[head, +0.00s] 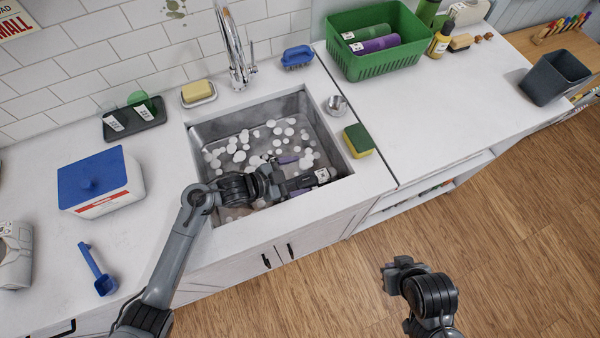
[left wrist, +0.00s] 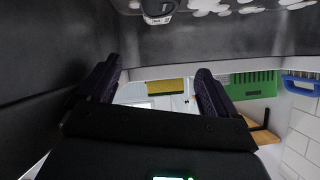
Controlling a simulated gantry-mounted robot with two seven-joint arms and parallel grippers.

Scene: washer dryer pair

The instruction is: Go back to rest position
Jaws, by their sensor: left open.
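My left gripper (head: 302,177) is low inside the sink (head: 205,133), near its right front part. Its two purple-tipped fingers are spread, and in the left wrist view (left wrist: 157,72) the gap between them is empty. A dark item with a white label (head: 322,175) is close by the fingertips in the sink; its shape is mostly hidden, and whether it touches them I cannot tell. My right gripper (head: 392,272) hangs over the wooden floor, away from the counter. Its fingers are too unclear to read.
White suds float in the sink. The tap (head: 237,55) stands behind it. A sponge (head: 358,140) and metal cup (head: 337,105) sit by the right rim, beside a green basket (head: 372,66). A blue-lidded box (head: 100,182) and blue scoop (head: 97,270) are at left. The right counter's front is clear.

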